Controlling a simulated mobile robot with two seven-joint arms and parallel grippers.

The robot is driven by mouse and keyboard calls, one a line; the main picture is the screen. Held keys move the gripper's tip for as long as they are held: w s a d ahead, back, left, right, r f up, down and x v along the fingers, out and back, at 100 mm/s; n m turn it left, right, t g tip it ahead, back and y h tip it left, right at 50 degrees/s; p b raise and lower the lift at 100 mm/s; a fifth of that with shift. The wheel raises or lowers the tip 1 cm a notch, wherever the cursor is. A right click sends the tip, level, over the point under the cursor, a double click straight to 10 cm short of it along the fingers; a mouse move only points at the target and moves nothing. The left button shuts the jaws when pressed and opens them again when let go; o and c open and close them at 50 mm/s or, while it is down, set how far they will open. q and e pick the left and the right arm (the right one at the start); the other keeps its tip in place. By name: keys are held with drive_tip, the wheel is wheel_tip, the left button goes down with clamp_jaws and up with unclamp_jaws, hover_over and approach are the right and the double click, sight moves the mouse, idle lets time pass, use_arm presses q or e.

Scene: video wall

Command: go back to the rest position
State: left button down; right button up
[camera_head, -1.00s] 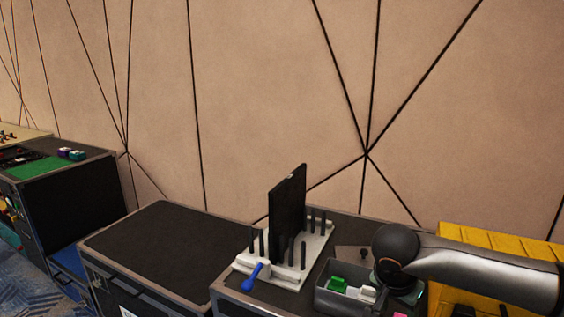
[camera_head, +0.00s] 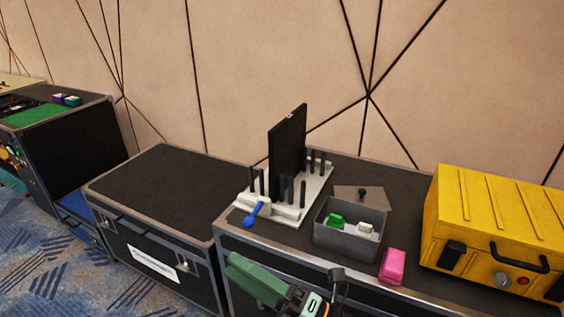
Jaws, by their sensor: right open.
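My right gripper (camera_head: 258,280) shows at the bottom edge, in front of the middle case, as a green and dark form partly cut off by the frame. It is open, with nothing seen between its fingers. It is apart from the things on the case top. My left gripper is not in view.
The left case top (camera_head: 165,195) is bare.

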drive_tip(key=w+d+f+m+t+h, duration=0.1)
drive_tip(key=d+f+m+t+h, duration=0.2)
drive_tip(key=d+f+m+h, duration=0.55)
drive_tip(key=w+d+f+m+t+h, duration=0.1)
drive_tip(key=d+f+m+t+h, duration=0.3)
drive_tip(key=f+m, duration=0.75)
drive_tip(key=s+d+f+m+g+h, duration=0.4)
drive_tip(key=s+d+f+m+g, duration=0.3)
drive_tip(key=s+f+m, duration=0.4)
use_arm(q)
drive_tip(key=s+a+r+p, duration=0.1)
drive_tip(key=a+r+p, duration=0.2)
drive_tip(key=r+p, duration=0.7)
drive_tip(key=p, duration=0.4)
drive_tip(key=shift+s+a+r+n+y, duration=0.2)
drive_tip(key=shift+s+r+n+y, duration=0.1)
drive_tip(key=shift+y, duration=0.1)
use_arm(e)
drive_tip(key=s+d+r+h, duration=0.1)
drive_tip(key=s+d+r, duration=0.1)
drive_tip(key=r, duration=0.9)
drive_tip(key=shift+s+d, duration=0.15)
drive_tip(key=shift+d, duration=0.55)
drive_tip(key=shift+f, duration=0.1)
